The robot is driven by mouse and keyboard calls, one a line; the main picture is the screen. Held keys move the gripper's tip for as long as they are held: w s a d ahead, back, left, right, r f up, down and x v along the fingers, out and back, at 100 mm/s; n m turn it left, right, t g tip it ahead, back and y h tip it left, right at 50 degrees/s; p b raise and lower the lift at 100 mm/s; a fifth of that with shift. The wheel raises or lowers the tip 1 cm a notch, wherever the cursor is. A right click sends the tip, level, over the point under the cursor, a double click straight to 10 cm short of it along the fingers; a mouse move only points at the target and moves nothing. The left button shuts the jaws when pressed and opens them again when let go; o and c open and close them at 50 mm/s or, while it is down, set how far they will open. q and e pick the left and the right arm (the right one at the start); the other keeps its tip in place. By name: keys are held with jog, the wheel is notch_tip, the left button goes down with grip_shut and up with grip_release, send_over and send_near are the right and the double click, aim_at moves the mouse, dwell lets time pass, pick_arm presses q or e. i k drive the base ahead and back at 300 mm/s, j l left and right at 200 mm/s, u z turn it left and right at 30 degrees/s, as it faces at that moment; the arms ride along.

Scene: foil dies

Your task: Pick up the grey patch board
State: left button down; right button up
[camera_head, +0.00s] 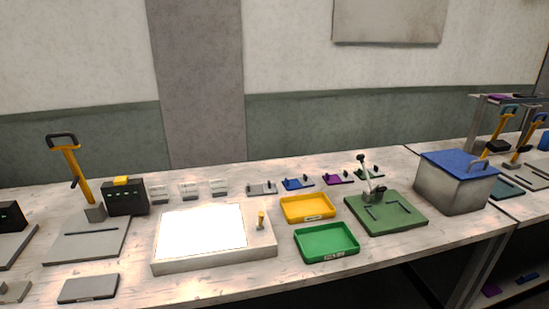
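A small grey board (262,189) with dark upright bits on it lies toward the back of the table, and it looks like the grey patch board. It is at the left end of a row with similar blue (298,184), purple (338,179) and green (370,174) boards. It lies flat and nothing covers it. Neither of my grippers is in view.
A white lit panel (202,231) lies in front of the row. Yellow (306,219) and green (345,254) trays, a green base (408,225) with a stand, and a blue-lidded box (452,196) are to the right. A lever press (93,205) stands left.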

aim_at(257, 190)
jog(key=i+l+u, duration=0.2)
jog(key=u, duration=0.25)
jog(key=i+l+u, duration=0.35)
jog(key=u, duration=0.15)
jog(key=i+l+u, duration=0.25)
jog(key=l+u, duration=0.2)
